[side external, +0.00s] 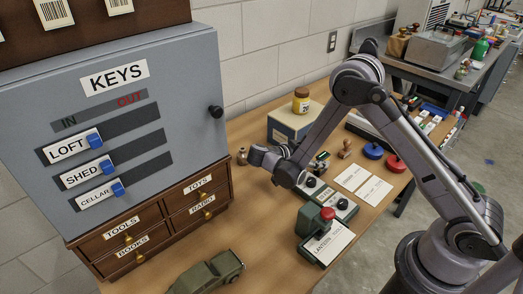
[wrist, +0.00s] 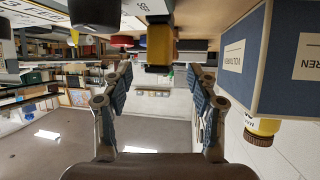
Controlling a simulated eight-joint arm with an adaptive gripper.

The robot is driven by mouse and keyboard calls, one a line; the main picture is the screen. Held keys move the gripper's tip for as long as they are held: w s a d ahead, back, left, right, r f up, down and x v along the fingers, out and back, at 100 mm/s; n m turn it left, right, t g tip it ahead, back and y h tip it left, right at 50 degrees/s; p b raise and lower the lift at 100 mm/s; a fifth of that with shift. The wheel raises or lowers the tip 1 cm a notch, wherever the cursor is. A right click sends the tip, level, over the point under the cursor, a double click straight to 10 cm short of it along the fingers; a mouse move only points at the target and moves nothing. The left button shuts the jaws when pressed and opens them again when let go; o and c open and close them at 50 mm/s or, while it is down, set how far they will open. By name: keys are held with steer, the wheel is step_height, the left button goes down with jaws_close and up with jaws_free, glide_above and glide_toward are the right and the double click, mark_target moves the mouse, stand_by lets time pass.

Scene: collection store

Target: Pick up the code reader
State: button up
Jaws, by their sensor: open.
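My gripper (wrist: 158,85) is open in the wrist view, its two dark finger pads wide apart with nothing between them. That view is upside down. A small yellow-and-black upright object (wrist: 160,45) lies ahead, between the line of the fingers and apart from them; it may be the code reader, but I cannot tell for sure. In the side external view a small dark object (side external: 322,157) stands on the bench beside my wrist, perhaps the same one.
A blue box (side external: 290,122) with a yellow jar (side external: 300,100) on it stands close by. A grey key cabinet (side external: 185,80) is at left. A green press with a red knob (side external: 318,220), red stamp (side external: 396,163), blue stamp (side external: 372,151) and toy truck (side external: 208,274) occupy the bench.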

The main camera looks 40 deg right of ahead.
mark_target(324, 155)
steer(key=x, duration=0.4)
steer(key=shift+d, duration=0.15)
jaws_close()
